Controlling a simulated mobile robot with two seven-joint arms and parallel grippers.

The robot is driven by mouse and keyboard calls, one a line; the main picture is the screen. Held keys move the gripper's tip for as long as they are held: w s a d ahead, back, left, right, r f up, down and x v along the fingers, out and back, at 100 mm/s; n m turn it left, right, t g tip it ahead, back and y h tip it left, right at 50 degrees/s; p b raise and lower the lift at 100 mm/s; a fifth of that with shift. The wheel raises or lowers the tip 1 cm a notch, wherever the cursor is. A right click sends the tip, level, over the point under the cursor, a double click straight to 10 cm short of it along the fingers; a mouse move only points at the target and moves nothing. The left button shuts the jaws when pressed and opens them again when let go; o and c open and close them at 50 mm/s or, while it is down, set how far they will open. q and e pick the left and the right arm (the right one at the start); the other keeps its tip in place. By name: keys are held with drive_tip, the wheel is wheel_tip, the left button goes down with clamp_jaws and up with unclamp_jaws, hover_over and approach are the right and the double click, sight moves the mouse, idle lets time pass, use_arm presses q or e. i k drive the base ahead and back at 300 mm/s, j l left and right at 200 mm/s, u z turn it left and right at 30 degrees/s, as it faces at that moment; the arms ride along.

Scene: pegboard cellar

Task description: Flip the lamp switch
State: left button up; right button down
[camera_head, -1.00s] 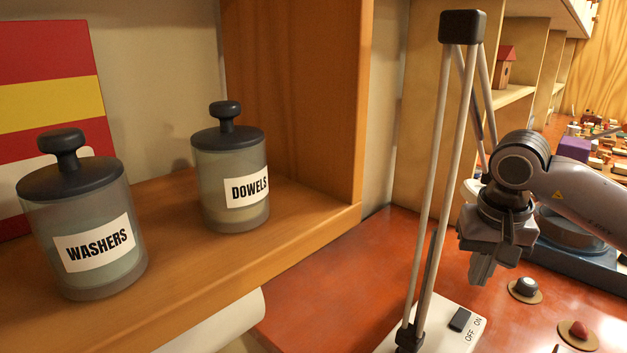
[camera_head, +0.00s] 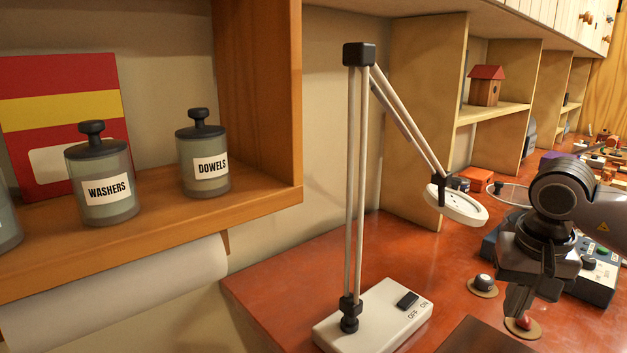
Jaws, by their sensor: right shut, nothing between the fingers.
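The lamp has a white base (camera_head: 375,325) on the red-brown bench, two thin upright rods and a folded arm ending in a round white head (camera_head: 456,205). A dark rocker switch (camera_head: 407,299) sits on top of the base, beside the printed words OFF and ON. I cannot tell which side of the switch is pressed. My right gripper (camera_head: 517,303) is shut and empty, pointing down to the right of the lamp base and apart from the switch. It partly covers a red knob behind it. My left gripper is not in view.
A wooden shelf (camera_head: 262,202) at left holds jars labelled WASHERS (camera_head: 106,189) and DOWELS (camera_head: 209,167). A dark knob on a round disc (camera_head: 483,283) and a red knob (camera_head: 524,322) stand near my gripper. A grey-blue device (camera_head: 597,282) is behind it. Bench between base and gripper is mostly clear.

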sight(410, 297)
drive_tip(key=k+l, duration=0.55)
drive_tip(key=l, duration=0.15)
drive_tip(key=k+l, duration=0.55)
drive_tip(key=l, duration=0.15)
